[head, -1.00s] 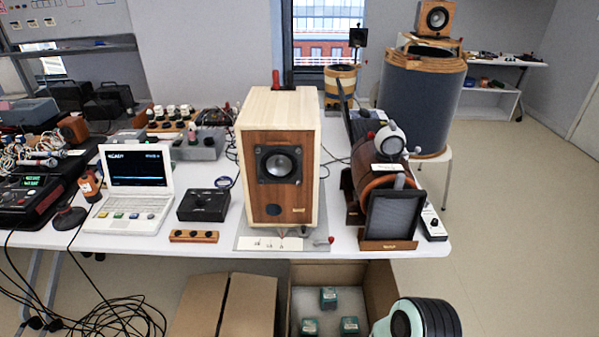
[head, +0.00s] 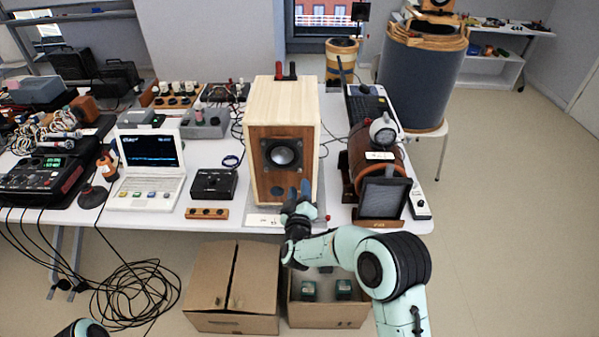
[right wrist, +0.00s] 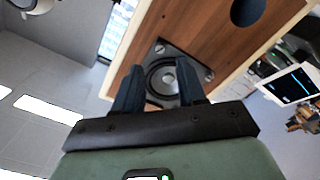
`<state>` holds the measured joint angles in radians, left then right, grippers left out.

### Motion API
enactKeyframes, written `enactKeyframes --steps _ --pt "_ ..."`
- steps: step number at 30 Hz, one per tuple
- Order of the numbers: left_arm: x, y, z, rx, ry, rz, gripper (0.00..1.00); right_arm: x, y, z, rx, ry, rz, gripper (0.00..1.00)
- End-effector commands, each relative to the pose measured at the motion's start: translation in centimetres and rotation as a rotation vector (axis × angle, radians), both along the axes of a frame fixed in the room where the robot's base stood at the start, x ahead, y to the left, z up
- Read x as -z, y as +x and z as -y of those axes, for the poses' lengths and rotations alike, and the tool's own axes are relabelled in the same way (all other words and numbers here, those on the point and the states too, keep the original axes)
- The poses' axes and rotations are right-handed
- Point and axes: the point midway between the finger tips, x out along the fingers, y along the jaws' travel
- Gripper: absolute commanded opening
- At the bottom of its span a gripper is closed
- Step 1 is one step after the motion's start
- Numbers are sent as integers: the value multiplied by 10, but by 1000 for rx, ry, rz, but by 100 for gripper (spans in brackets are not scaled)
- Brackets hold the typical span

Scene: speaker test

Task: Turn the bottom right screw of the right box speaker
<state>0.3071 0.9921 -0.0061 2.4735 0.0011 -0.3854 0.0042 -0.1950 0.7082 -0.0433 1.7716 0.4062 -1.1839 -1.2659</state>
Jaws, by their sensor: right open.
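The box speaker (head: 308,108), pale wood with a brown front, stands upright on the table. Its round driver (head: 283,154) sits in a dark square frame. My right gripper (head: 298,191) is in front of the lower part of the front panel, open and empty. In the right wrist view, the fingers (right wrist: 160,86) are spread in front of the driver (right wrist: 163,78), and the panel appears tilted and turned over. Small pale screw heads show at frame corners, one at the top (right wrist: 160,48) and one at the right (right wrist: 210,75). Contact cannot be told. My left gripper is out of view.
A barrel-shaped device (head: 377,160) with a dark panel (head: 384,197) stands close on the right. A black box (head: 214,184) and a laptop (head: 152,152) are on the left. Cables (head: 130,290) lie on the floor.

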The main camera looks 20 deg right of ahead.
Motion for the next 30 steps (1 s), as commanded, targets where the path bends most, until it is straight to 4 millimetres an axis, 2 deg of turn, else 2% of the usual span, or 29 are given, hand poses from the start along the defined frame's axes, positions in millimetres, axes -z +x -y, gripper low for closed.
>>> enactKeyframes --steps 3,9,15,23,25,27,30 --pt "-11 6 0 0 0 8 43 -2 25 7 2 2 1 40" --pt "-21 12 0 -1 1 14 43 -2 53 15 0 2 1 40" --pt "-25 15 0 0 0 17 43 -1 64 18 -1 1 0 40" --pt "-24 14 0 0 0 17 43 0 65 19 -1 2 -2 40" --pt "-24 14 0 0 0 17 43 0 65 19 -1 2 -2 24" --pt "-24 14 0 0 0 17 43 0 65 19 -1 2 -2 1" --pt "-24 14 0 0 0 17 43 0 65 19 -1 1 -1 0"
